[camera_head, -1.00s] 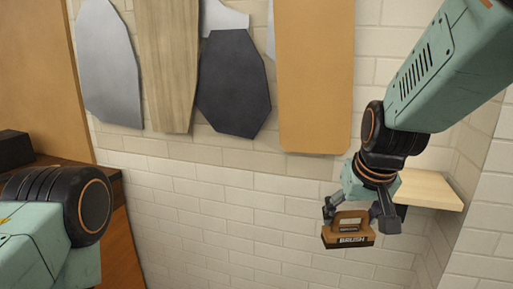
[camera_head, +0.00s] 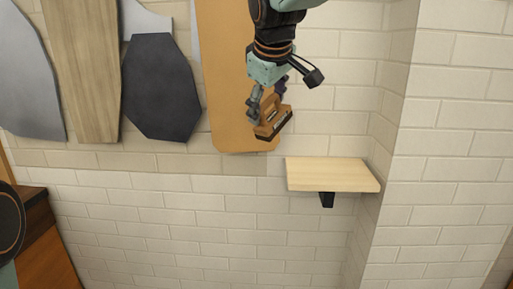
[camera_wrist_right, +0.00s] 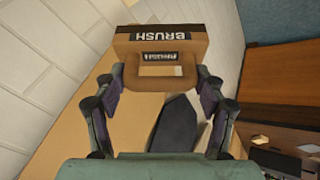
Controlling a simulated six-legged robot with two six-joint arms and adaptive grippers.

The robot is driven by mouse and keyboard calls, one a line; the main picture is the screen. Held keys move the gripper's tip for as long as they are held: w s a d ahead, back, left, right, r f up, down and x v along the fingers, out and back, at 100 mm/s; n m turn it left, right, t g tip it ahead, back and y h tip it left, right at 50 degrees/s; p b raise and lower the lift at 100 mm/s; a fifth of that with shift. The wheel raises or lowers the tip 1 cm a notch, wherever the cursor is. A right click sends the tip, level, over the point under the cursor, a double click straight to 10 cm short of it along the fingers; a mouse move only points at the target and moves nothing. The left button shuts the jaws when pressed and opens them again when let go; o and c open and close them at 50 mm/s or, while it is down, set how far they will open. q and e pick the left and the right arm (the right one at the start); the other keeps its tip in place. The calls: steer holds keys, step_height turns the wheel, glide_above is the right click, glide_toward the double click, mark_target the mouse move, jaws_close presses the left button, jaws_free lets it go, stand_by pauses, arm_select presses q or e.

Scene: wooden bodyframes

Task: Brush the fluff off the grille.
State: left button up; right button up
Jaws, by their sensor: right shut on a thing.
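The brush (camera_head: 272,122) is a brown block with a loop handle and a dark bristle edge. My right gripper (camera_head: 268,106) is shut on its handle and holds it tilted in the air, in front of the orange-brown board. In the right wrist view the brush (camera_wrist_right: 160,45) sits between the two fingers of my right gripper (camera_wrist_right: 160,85), with its "BRUSH" label facing the camera. No grille and no fluff show in these frames. My left gripper is out of view; only a part of my left arm shows at the left edge.
A pale wooden shelf (camera_head: 330,174) on a black bracket juts from the white brick wall, right of and below the brush. Flat panels hang on the wall: an orange-brown board (camera_head: 222,75), a dark grey one (camera_head: 162,88) and a wooden one (camera_head: 88,70). A wooden cabinet (camera_head: 48,245) stands lower left.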

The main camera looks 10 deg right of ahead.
steer(key=w+d+r+n+t+p, duration=0.25)
steer(key=r+n, duration=0.25)
steer(key=r, duration=1)
steer(key=s+d+r+n+t+y+p, duration=0.1)
steer(key=s+d+r+n+t+p, duration=0.15)
steer(key=r, duration=1.05)
steer(key=s+d+r+n+t+y+p, duration=0.1)
steer(key=d+r+n+t+p, duration=0.2)
steer(key=r, duration=1)
steer(key=s+d+r+n+t+y+p, duration=0.1)
steer(key=s+d+r+t+p, duration=0.2)
steer(key=r, duration=1)
steer(key=w+d+p, duration=0.2)
steer(key=w+p, duration=0.4)
steer(key=w, duration=0.1)
steer(key=shift+d+f+p, duration=0.25)
steer(key=shift+d+p, duration=0.1)
steer(key=shift+d, duration=0.05)
steer(key=shift+s, duration=0.1)
steer(key=shift+w, duration=0.2)
steer(key=shift+w+d, duration=0.1)
steer(key=shift+w, duration=0.1)
steer(key=shift+w, duration=0.4)
